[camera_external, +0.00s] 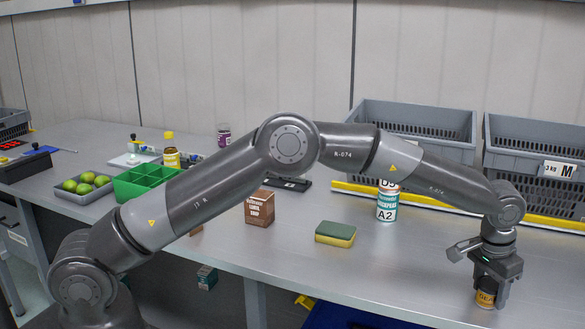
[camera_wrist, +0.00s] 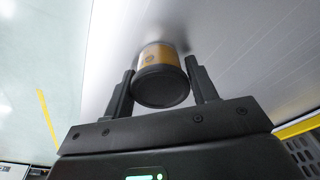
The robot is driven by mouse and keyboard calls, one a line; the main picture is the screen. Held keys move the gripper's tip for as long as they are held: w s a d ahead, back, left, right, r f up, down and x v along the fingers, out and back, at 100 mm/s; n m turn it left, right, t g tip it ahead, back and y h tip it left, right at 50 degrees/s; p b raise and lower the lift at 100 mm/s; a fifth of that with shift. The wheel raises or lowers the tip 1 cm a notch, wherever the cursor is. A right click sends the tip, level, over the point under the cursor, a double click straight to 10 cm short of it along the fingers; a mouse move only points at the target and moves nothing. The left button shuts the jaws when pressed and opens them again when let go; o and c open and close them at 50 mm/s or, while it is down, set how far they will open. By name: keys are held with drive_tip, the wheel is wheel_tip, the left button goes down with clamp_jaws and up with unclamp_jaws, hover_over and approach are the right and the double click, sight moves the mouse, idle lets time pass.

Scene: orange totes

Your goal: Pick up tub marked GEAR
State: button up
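The tub marked GEAR (camera_external: 486,298) is a small yellow-brown tub whose label shows only in part. It stands upright near the front right of the grey table. My gripper (camera_external: 492,287) points down over it, with its fingers on either side of the tub. In the wrist view the tub (camera_wrist: 160,62) shows its dark round lid and yellow side between the two fingers of my gripper (camera_wrist: 160,75). The fingers are very close to its sides. I cannot tell whether both touch it.
A can marked A2 (camera_external: 387,206), a green and yellow sponge (camera_external: 335,234) and a brown box (camera_external: 259,208) stand to the left. Grey crates (camera_external: 415,120) line the back, behind a yellow strip (camera_external: 430,199). The table between sponge and gripper is clear.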

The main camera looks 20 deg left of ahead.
drive_tip(key=c, duration=0.5)
drive_tip(key=shift+o, duration=0.2)
